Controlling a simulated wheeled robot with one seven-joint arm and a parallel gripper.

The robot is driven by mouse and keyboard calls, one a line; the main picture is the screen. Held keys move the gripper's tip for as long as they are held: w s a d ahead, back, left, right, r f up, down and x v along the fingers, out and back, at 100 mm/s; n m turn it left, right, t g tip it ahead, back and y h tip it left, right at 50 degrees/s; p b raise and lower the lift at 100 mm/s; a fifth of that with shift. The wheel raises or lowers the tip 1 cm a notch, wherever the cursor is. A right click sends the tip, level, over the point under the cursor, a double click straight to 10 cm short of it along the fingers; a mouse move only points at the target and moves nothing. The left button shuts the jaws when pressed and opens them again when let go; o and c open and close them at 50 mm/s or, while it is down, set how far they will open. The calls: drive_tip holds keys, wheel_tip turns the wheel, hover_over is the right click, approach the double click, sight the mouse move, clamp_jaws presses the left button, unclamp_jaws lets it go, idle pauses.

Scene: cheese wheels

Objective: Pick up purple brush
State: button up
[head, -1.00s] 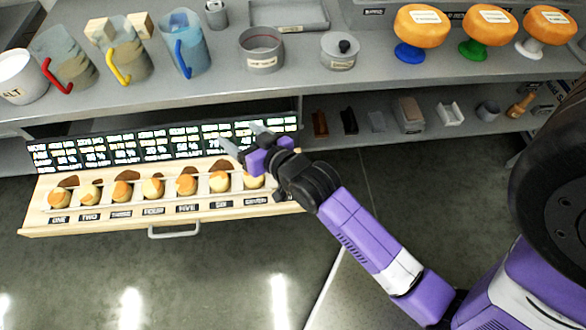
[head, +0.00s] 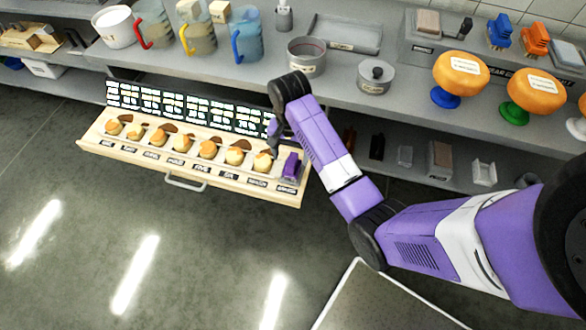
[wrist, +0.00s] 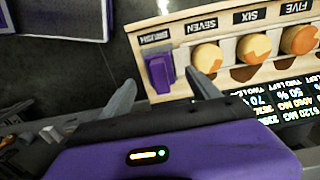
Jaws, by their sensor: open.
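The purple brush (head: 291,165) lies in the right end slot of the pulled-out wooden drawer (head: 97,146), by the "BRUSH" label. It also shows in the wrist view (wrist: 160,73), upside down next to the label. My gripper (head: 272,138) is over the drawer's right end, close to the brush and partly hidden by my arm. In the wrist view my gripper (wrist: 159,80) is open, one finger on each side of the brush in the picture. The fingers are empty and do not appear to touch it.
Several small cheese wheels (head: 208,149) sit in a row left of the brush, the nearest at "SEVEN". A black sign with white text (head: 186,112) stands behind them. The counter (head: 270,75) overhangs the drawer's back. Open floor lies in front.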

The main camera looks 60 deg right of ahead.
sight(292, 164)
drive_tip(key=shift+w+d+f+p, duration=0.1)
drive_tip(key=shift+d+f+p, duration=0.15)
drive_tip(key=shift+f, duration=1.65)
drive_tip(key=shift+d+f+p, duration=0.15)
drive_tip(key=shift+d+f, duration=0.1)
drive_tip(key=shift+f, duration=1.65)
clamp_jaws()
drive_tip(key=shift+r, duration=0.1)
